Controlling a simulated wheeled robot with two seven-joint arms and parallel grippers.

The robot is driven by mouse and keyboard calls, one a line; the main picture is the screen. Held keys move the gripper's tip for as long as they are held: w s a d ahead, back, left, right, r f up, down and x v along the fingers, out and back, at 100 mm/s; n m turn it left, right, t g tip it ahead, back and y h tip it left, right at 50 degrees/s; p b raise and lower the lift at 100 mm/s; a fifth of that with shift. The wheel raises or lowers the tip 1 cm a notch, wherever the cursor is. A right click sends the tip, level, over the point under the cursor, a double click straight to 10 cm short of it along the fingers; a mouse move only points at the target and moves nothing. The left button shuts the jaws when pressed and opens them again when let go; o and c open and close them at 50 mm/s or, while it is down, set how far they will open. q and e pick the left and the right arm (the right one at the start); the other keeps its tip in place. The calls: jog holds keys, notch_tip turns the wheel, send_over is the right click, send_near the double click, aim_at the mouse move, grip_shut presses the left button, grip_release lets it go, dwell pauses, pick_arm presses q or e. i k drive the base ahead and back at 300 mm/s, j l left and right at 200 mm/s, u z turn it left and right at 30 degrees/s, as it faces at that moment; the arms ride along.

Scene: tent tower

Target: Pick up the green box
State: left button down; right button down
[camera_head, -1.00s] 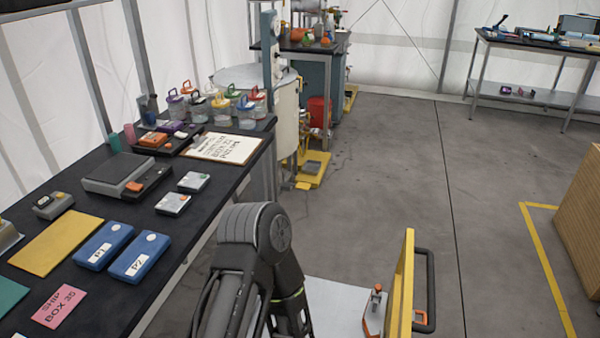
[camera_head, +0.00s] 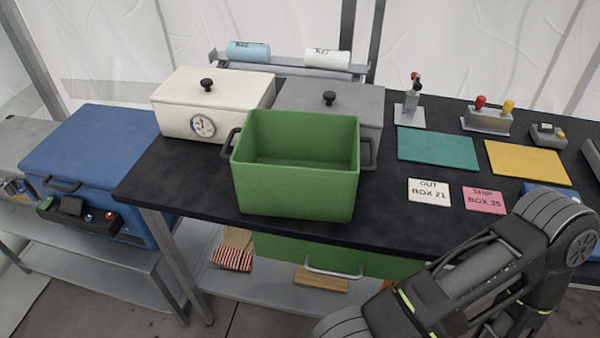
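The green box (camera_head: 296,190) stands upright and open-topped on the dark table, near its front edge. It has dark handles on its left and right sides, and the part of its inside that shows looks empty. A dark arm of mine reaches across the lower right of the head view, to the right of the box and apart from it. No gripper fingers show in this view.
A white lidded box (camera_head: 178,121) with a dial and a grey lidded box (camera_head: 352,100) stand behind the green box. A blue chest (camera_head: 88,150) is at the left. A green drawer (camera_head: 290,252) hangs below.

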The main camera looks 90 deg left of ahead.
aim_at(286, 164)
jog(key=l+u, duration=0.15)
jog(key=u, duration=2.8)
